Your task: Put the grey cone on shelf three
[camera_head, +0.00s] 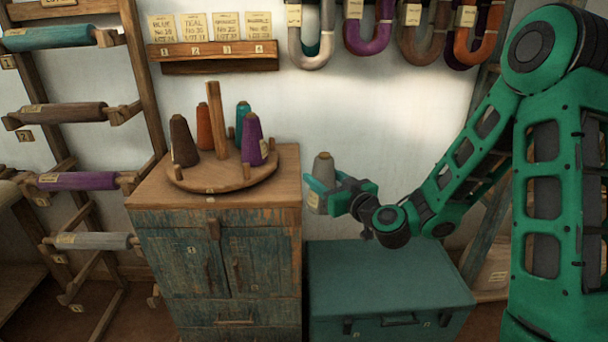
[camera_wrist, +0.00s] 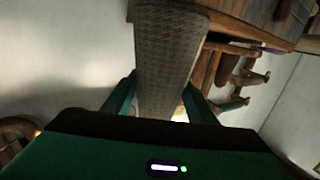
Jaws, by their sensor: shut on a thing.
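The grey cone (camera_head: 323,168) is upright in my gripper (camera_head: 320,189), which is shut on it. The cone is held in the air above the teal chest, just right of the wooden cabinet. In the wrist view, the grey cone (camera_wrist: 170,60) fills the space between the green fingers of my gripper (camera_wrist: 160,100). Small number tags show on the left rack (camera_head: 140,60), one by each roll; the purple roll's tag is too small to read surely. A small wall shelf (camera_head: 215,66) has tags reading 1 to 4. Which place is shelf three is unclear.
A round wooden stand (camera_head: 220,184) with a central post and brown, orange, teal and purple cones sits on the cabinet (camera_head: 255,235). The chest (camera_head: 390,275) has a clear lid. Yarn hanks (camera_head: 370,38) hang on the wall. The rack carries several coloured rolls.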

